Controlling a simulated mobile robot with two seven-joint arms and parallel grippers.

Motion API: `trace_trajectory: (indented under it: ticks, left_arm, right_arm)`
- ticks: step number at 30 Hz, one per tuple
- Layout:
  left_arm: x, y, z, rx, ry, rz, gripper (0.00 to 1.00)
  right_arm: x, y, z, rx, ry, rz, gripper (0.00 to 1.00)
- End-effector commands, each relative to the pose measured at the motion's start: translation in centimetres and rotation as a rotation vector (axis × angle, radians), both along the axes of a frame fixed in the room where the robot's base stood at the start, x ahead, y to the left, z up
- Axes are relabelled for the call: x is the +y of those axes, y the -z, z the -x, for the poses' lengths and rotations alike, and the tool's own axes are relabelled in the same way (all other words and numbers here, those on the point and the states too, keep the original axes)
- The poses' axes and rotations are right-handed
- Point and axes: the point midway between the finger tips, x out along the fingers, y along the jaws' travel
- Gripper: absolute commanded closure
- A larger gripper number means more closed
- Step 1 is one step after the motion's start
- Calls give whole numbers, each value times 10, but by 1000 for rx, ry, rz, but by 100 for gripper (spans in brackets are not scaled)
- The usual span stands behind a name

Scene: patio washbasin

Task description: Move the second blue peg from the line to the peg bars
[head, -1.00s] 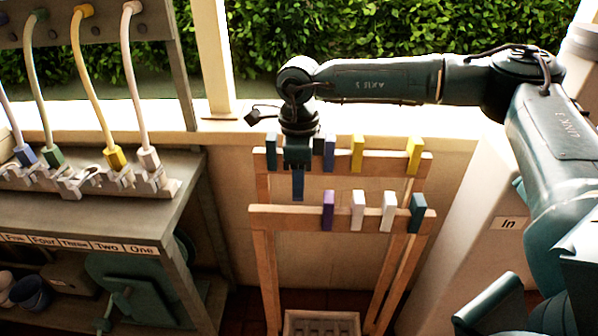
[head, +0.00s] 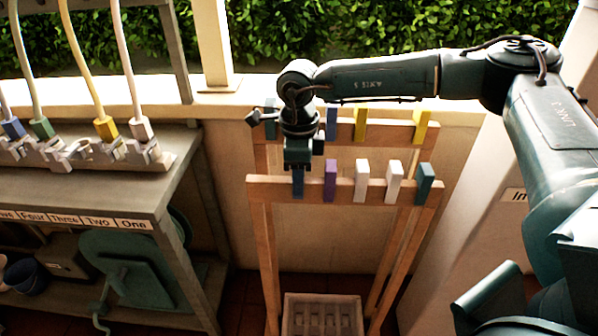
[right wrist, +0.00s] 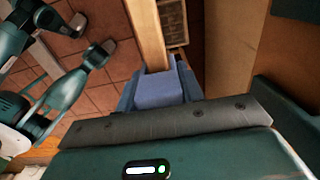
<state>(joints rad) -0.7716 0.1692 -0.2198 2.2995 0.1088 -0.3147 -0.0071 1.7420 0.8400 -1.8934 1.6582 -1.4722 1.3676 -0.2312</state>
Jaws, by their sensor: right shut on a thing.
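My right gripper (head: 298,165) points down over the left end of the front peg bar (head: 345,188) in the head view. It is shut on a blue peg (head: 298,184), whose lower part overlaps the front bar. In the right wrist view the blue peg (right wrist: 158,89) sits between the fingers at the end of the wooden bar (right wrist: 147,35). I cannot tell if it is fully seated. My left gripper is not clearly visible.
A purple peg (head: 330,180) stands just right of the held peg, then white pegs (head: 361,181) and a teal peg (head: 425,183). Yellow pegs (head: 420,122) are on the back bar. A crate (head: 322,299) lies below.

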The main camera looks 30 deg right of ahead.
Motion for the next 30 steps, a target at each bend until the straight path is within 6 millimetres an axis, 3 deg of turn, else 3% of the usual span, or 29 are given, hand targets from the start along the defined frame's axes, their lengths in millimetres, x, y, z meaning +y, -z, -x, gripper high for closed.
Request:
trace_trajectory:
  ticks: [10,11,20,26,30]
  left_arm:
    - [1,-1,0,-7,1,-3,55]
    - [1,-1,1,-7,1,-3,55]
    - [-1,-1,1,-5,4,0,55]
    - [-2,0,2,-2,9,0,55]
    - [-2,-9,2,-2,9,0,55]
  right_arm:
    - [0,2,0,0,1,0,84]
    - [0,2,0,0,1,0,62]
    - [0,2,0,0,1,0,37]
    - [0,2,0,0,1,0,37]
    - [0,-10,0,-1,1,-1,37]
